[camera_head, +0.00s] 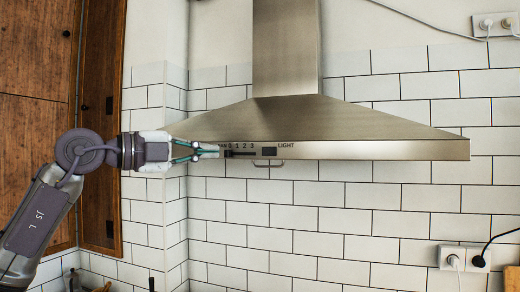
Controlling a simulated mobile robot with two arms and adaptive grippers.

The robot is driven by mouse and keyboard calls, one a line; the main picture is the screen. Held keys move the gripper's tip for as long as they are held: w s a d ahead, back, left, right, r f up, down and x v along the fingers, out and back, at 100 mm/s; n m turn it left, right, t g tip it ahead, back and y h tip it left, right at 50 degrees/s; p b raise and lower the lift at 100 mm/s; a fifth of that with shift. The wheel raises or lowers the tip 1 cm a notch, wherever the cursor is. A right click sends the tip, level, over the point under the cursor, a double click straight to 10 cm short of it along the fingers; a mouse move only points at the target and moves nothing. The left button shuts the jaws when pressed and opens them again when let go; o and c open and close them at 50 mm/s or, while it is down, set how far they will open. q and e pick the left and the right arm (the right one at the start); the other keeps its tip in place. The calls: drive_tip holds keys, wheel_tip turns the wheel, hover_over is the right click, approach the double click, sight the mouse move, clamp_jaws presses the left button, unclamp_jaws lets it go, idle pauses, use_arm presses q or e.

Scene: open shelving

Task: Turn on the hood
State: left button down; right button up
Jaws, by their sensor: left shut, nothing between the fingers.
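The steel range hood (370,150) hangs on the tiled wall, with its chimney going up in the middle. Its front strip has a fan slider (240,154) beside the numbers 0 to 3, and a dark light switch (269,152) next to the word LIGHT. My left gripper (218,150) comes in from the left with its fingers shut and empty. Its tips are at the left end of the fan slider in the picture and cover part of the fan label. I cannot tell whether they touch the slider. My right gripper is not in view.
A brown wooden cabinet (98,120) stands at the left, behind my left arm. Wall sockets with plugs (465,258) are at the lower right, and another socket (496,24) is at the upper right. The tiled wall below the hood is mostly clear.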

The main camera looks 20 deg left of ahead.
use_arm(q)
drive_tip(key=p, duration=0.6)
approach(269, 152)
drive_tip(key=d, duration=0.4)
drive_tip(key=w, duration=0.1)
drive_tip(key=w+p, duration=0.2)
drive_tip(key=shift+w+d+r, duration=0.1)
drive_tip(key=shift+w+r, duration=0.15)
drive_tip(key=shift+w, duration=0.15)
drive_tip(key=shift+w+a+f+p, duration=0.2)
drive_tip(key=shift+w+a+p, duration=0.1)
drive_tip(key=shift+w+p, duration=0.15)
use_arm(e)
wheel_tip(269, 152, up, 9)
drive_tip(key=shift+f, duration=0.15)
use_arm(q)
drive_tip(key=shift+d, duration=0.15)
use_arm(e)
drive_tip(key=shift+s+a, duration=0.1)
